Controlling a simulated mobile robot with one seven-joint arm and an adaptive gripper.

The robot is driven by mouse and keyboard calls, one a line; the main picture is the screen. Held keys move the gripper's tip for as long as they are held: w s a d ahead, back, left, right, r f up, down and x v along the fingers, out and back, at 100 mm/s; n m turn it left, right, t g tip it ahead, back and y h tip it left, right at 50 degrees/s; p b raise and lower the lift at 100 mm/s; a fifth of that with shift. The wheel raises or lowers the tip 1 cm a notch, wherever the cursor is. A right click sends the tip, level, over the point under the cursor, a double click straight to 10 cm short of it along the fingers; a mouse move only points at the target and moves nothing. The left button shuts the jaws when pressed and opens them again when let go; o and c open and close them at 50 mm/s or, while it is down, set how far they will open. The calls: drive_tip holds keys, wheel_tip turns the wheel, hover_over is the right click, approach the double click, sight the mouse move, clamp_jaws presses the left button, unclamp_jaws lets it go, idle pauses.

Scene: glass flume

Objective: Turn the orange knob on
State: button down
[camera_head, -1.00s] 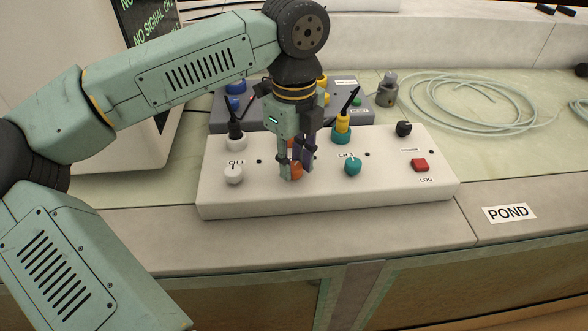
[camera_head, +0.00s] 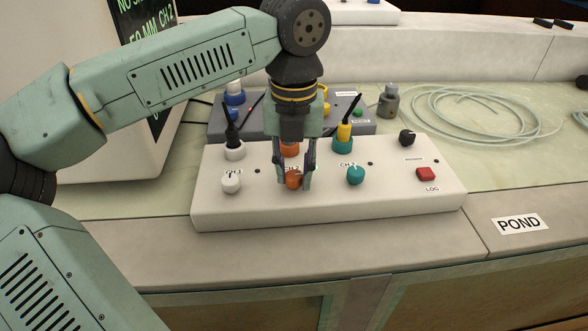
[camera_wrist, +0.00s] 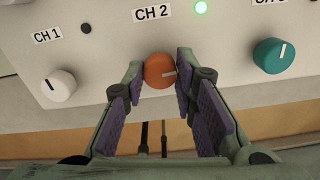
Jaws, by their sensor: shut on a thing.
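The orange knob (camera_head: 294,180) is in the middle of the front row on the white control box (camera_head: 400,207). My gripper (camera_head: 294,184) points down with a finger on each side of the knob, shut on it.
A white knob (camera_head: 231,182) is to the left and a teal knob (camera_head: 355,174) to the right. A red LOG button (camera_head: 426,174) and a black knob (camera_head: 407,138) are farther right. Cables stand at the back of the box. A screen (camera_head: 140,12) shows CH 2 text.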

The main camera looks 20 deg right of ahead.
sight(294, 174)
drive_tip(key=shift+m, duration=0.7)
drive_tip(key=c, duration=1.3)
unclamp_jaws()
wheel_tip(294, 174, up, 12)
